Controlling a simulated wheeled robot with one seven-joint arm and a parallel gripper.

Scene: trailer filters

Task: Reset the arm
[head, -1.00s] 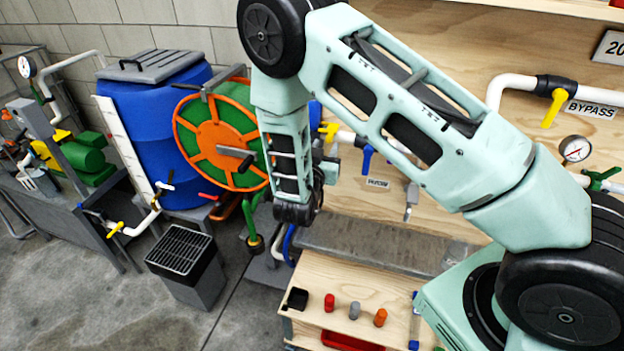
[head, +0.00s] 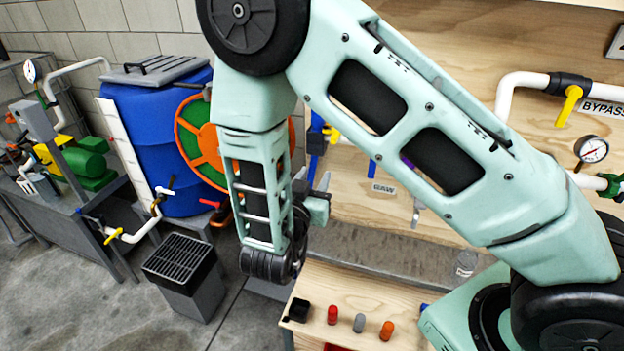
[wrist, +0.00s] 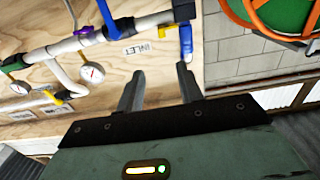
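My gripper (wrist: 158,88) shows in the wrist view with its two grey fingers apart and nothing between them. My gripper (head: 322,192) is partly hidden at the forearm's lower end, pointing toward the panel, above and behind the small wooden bench (head: 350,290).
A blue barrel (head: 160,140), an orange and green hose reel (head: 205,145) and a grey bin (head: 180,270) stand at left. A red, a grey and an orange piece (head: 386,331) stand on the bench. A gauge (head: 591,149) and bypass piping are at right.

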